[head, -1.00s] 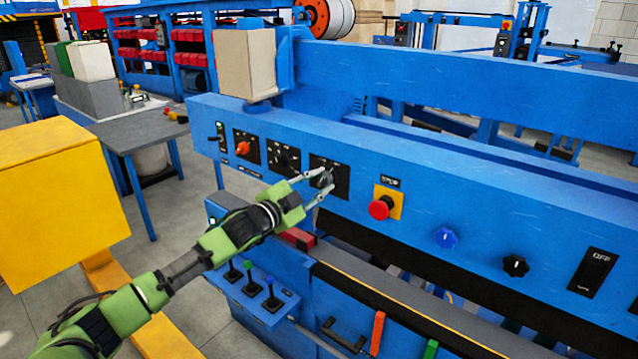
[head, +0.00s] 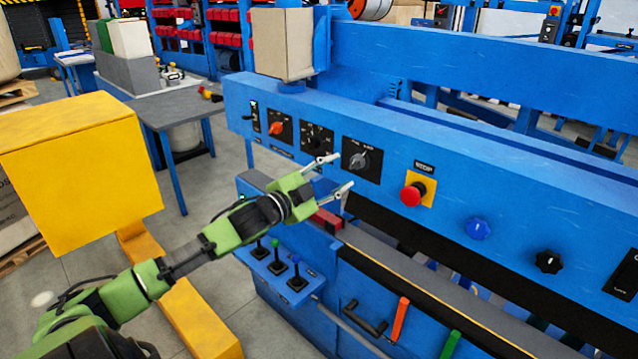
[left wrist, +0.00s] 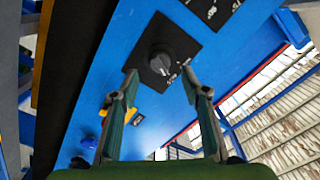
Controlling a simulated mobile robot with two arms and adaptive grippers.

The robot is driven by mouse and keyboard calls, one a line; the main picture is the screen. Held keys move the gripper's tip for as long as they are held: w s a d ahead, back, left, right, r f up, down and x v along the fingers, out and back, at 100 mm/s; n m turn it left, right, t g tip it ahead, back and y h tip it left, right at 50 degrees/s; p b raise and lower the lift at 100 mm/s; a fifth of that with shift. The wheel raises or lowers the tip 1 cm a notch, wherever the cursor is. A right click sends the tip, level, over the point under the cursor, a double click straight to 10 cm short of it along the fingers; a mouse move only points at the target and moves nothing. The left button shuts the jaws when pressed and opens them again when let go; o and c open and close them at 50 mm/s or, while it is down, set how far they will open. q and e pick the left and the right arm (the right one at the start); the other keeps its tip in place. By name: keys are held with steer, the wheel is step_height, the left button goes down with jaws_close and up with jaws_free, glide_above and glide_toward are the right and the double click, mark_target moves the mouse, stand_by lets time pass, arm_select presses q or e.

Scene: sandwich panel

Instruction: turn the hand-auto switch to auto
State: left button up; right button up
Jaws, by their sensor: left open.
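The hand-auto switch (head: 359,161) is a grey rotary knob on a black labelled plate on the blue panel. In the left wrist view the knob (left wrist: 161,63) is ahead of the fingertips, with small white lettering beside it. The lettering is too small to read, so I cannot tell which position it points to. My left gripper (head: 345,171) is open and empty, just in front of and slightly below the knob. Its fingers show spread in the left wrist view (left wrist: 160,82), apart from the knob. My right gripper is not in view.
Other controls share the panel: an orange-red switch (head: 276,128), another black-plated selector (head: 317,139), a red stop button (head: 411,194), a blue knob (head: 478,229) and a black knob (head: 547,262). Small levers (head: 277,267) stand below. A yellow box (head: 80,180) is at left.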

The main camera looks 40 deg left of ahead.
arm_select(q)
steer(key=s, duration=0.6)
steer(key=shift+a, duration=0.2)
stand_by(0.4)
